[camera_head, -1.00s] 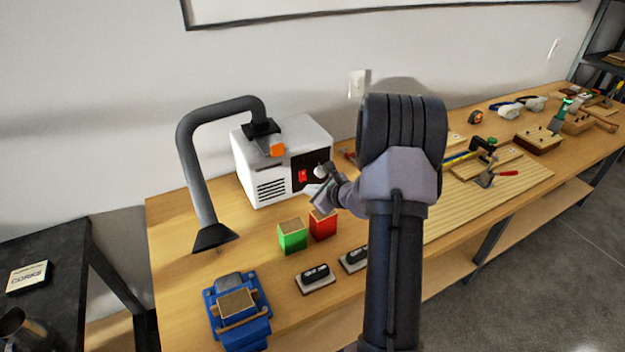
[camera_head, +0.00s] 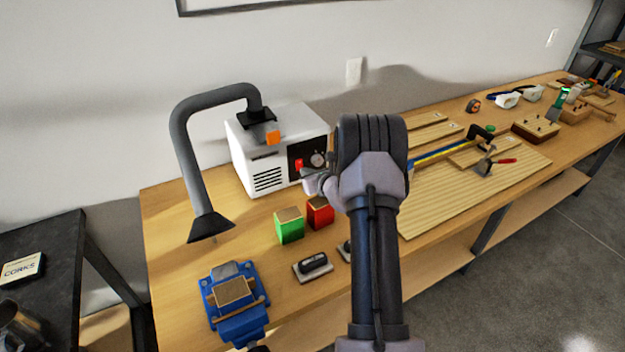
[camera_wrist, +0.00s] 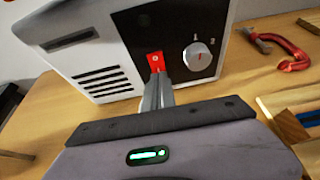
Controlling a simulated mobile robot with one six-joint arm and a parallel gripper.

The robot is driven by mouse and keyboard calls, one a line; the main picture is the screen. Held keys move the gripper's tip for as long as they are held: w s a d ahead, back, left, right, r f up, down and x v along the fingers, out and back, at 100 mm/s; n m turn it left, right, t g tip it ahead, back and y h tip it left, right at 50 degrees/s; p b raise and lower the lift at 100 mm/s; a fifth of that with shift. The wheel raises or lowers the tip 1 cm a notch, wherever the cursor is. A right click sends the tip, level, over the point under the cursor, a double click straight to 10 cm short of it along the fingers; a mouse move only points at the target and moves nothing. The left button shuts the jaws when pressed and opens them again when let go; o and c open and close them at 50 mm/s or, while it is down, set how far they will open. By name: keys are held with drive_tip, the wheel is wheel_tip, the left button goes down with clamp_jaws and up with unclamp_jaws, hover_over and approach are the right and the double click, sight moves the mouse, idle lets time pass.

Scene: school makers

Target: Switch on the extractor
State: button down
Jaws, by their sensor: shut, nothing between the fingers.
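The extractor (camera_head: 255,153) is a white box with a black panel and side vents, at the back left of the workbench. A black hose with a flared nozzle (camera_head: 207,228) arches from its top. Its red rocker switch (camera_head: 299,164) is on the panel, beside a round knob (camera_head: 318,159); the wrist view shows the switch (camera_wrist: 155,61) and knob (camera_wrist: 197,56) closer. My gripper (camera_wrist: 154,82) is shut and empty, its tips just below the switch in the wrist view. Whether they touch it is unclear. In the head view my arm mostly hides the gripper.
A green block (camera_head: 289,226) and red block (camera_head: 320,213) stand in front of the extractor. A blue vise (camera_head: 236,302) is at the front left. Sanding blocks (camera_head: 313,267) lie nearby. Boards and clamps lie to the right; a red clamp (camera_wrist: 283,47) shows in the wrist view.

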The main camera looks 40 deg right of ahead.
drive_tip(key=shift+x, duration=0.85)
drive_tip(key=shift+w+f+b, duration=0.1)
drive_tip(key=shift+w+b, duration=0.05)
drive_tip(key=shift+b, duration=0.15)
drive_tip(key=shift+w+r+p, duration=0.1)
drive_tip(key=shift+r+p, duration=0.45)
drive_tip(key=shift+r, duration=0.45)
